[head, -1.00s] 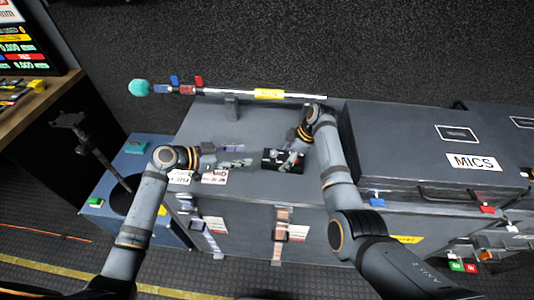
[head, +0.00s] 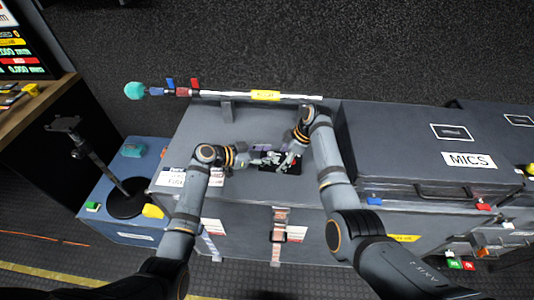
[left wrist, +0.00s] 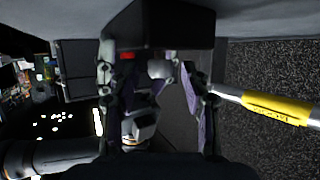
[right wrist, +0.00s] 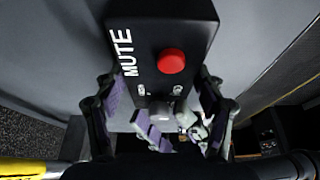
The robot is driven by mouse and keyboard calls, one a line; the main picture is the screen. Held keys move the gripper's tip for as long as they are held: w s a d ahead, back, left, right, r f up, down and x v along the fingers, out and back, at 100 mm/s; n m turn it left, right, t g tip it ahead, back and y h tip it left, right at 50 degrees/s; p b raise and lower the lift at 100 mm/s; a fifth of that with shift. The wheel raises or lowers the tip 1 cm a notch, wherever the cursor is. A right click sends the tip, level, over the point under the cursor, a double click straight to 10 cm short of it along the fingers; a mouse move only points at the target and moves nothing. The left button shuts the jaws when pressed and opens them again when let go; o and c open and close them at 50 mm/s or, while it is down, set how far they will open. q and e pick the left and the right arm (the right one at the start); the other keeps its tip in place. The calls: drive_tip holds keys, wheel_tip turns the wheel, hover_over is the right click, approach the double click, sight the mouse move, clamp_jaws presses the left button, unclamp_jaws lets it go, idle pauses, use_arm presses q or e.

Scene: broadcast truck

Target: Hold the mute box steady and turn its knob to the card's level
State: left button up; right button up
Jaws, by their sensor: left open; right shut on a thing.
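The black mute box (right wrist: 150,35) has white MUTE lettering, a red button (right wrist: 172,61) and a pale knob (right wrist: 187,116) at its near end in the right wrist view. In the head view the box (head: 268,168) lies on the grey case lid, partly covered by both grippers. My right gripper (head: 290,161) is shut on the box. My left gripper (head: 264,158) is open at the knob end; in the left wrist view its fingers stand either side of the knob (left wrist: 160,69). Contact with the knob is unclear. White cards (head: 177,177) lie left of my left wrist; their text is not clearly readable.
A boom pole with a yellow label (head: 265,95) runs along the lid's far edge. The MICS case (head: 425,160) stands to the right of my right arm. A blue case (head: 130,220) with a black stand (head: 126,205) is at left. The lid's back left is clear.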

use_arm(q)
clamp_jaws()
drive_tip(key=shift+s+d+n+t+y, duration=0.2)
drive_tip(key=shift+n+t+y, duration=0.4)
drive_tip(key=shift+n+t, duration=0.4)
drive_tip(key=shift+n+t+y, duration=0.9)
drive_tip(key=shift+n, duration=0.2)
drive_tip(key=shift+a, duration=0.1)
unclamp_jaws()
drive_tip(key=v, duration=1.2)
